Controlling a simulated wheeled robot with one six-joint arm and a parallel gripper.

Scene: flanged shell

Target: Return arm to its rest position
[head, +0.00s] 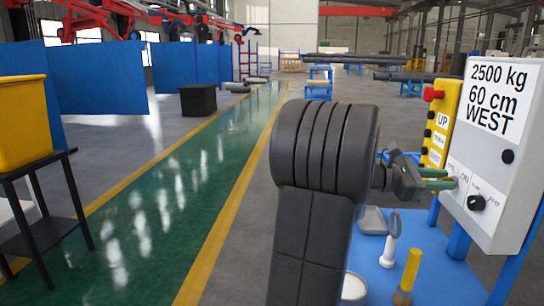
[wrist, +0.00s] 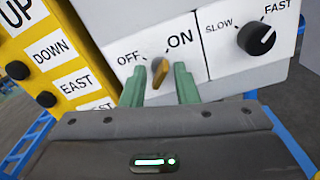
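My gripper (head: 447,181) is at the front of the white control box (head: 487,160) on the right in the head view. In the wrist view, its two green fingers (wrist: 160,88) are apart, one on each side of a small yellowish switch lever (wrist: 160,74). Gaps show between lever and fingers, so it looks open and empty. The lever sits between the OFF and ON labels, its upper end leaning towards ON. Whether the fingertips touch the panel cannot be told. My dark arm fills the middle of the head view.
A black SLOW/FAST knob (wrist: 256,38) is right of the fingers. A yellow button box (head: 438,125) adjoins on the left. Below stands a blue table (head: 425,236) with a yellow-handled tool (head: 410,270). A black side table (head: 50,165) with a yellow bin (head: 22,122) stands far left. The green aisle is clear.

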